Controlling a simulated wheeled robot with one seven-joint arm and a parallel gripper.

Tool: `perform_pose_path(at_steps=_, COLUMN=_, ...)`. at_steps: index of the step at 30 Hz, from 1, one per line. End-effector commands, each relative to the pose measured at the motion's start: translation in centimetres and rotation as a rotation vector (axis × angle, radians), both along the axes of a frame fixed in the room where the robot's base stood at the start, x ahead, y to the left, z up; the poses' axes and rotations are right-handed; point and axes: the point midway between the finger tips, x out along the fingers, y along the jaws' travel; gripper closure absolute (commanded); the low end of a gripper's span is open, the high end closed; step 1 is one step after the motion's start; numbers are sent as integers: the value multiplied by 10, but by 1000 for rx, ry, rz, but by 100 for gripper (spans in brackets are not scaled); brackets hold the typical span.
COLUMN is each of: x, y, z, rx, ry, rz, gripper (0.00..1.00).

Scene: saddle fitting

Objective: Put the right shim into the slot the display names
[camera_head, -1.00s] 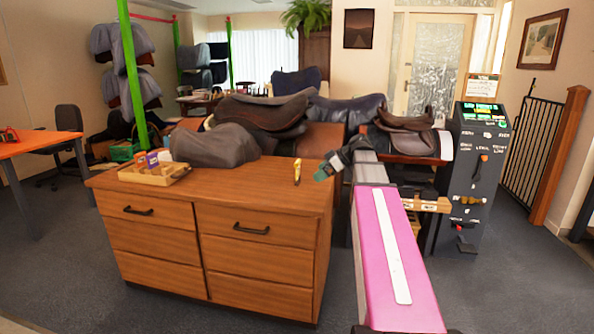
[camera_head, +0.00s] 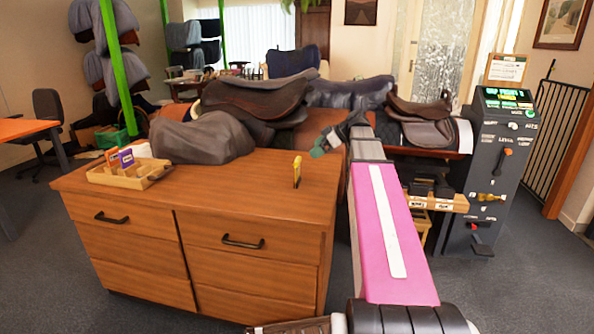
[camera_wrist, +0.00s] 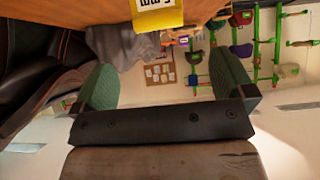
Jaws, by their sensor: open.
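A yellow shim (camera_head: 297,171) stands upright on the wooden cabinet top (camera_head: 235,190). It also shows large and upside down at the top edge of the wrist view (camera_wrist: 158,14), with part of a black "mm" marking; its number cannot be read. My gripper (camera_head: 320,147) is right of and above the shim in the head view, apart from it. In the wrist view my gripper (camera_wrist: 165,68) has its two green fingers wide apart with nothing between them. A dark console (camera_head: 487,170) at the right has a lit green display (camera_head: 507,95); its words are too small to read surely.
A wooden tray (camera_head: 152,180) with orange and purple pieces is on the cabinet's left. A grey covered saddle (camera_head: 205,140) lies behind it. A wooden rack (camera_head: 437,203) with small labels stands before the console. Saddles line the back. The cabinet's front middle is clear.

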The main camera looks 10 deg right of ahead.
Motion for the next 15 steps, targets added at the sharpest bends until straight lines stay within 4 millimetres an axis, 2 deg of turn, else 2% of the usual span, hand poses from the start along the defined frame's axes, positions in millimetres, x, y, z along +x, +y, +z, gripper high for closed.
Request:
perform_pose_path(at_steps=9, x=13, y=32, z=-27, rx=0, ry=1, rz=2, gripper=0)
perform_pose_path(at_steps=15, x=18, y=40, z=-33, rx=0, ry=0, rz=0, gripper=0)
